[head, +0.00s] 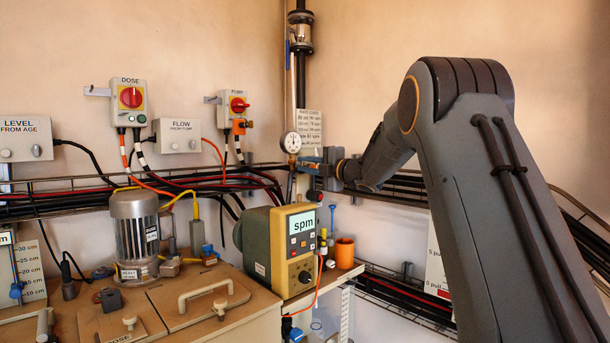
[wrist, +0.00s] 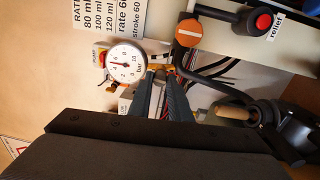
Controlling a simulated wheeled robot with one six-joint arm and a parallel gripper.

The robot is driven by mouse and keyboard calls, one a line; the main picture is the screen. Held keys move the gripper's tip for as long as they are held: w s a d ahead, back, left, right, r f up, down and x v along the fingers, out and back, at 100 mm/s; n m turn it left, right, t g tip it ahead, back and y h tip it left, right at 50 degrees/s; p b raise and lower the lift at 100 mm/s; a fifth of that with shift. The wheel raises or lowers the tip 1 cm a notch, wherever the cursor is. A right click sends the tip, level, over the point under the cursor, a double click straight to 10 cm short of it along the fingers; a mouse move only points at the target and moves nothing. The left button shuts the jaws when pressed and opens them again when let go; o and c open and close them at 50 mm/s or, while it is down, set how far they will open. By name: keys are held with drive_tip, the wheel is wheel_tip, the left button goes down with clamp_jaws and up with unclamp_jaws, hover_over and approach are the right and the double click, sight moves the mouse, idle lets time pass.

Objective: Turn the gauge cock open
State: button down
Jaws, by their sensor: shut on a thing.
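The round white pressure gauge (head: 291,142) stands on the pipework by the back wall. It shows large in the wrist view (wrist: 125,63), marked in bar. The gauge cock (wrist: 160,75) is a small part just below and beside the gauge, mostly hidden by my fingertips. My gripper (wrist: 159,82) is shut on the cock, with its two fingers on either side of it. In the head view, my gripper (head: 308,168) reaches in from the right, just below the gauge. The exact angle of the cock's lever cannot be told.
An orange round knob (wrist: 189,33) and a red-tipped relief valve (wrist: 263,21) are close by in the wrist view. The yellow-green spm pump (head: 257,243) stands below my gripper, with an orange cup (head: 344,252) beside it. Cable trays run along the wall.

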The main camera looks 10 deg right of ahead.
drive_tip(key=shift+f+n+b, duration=0.1)
drive_tip(key=shift+n+b, duration=0.45)
drive_tip(key=shift+n, duration=0.05)
drive_tip(key=c, duration=1.6)
unclamp_jaws()
drive_tip(key=shift+c, duration=0.2)
drive_tip(key=v, duration=0.7)
drive_tip(key=shift+s+d+b, duration=0.2)
drive_tip(key=shift+s+b, duration=0.15)
drive_tip(key=shift+b, duration=0.1)
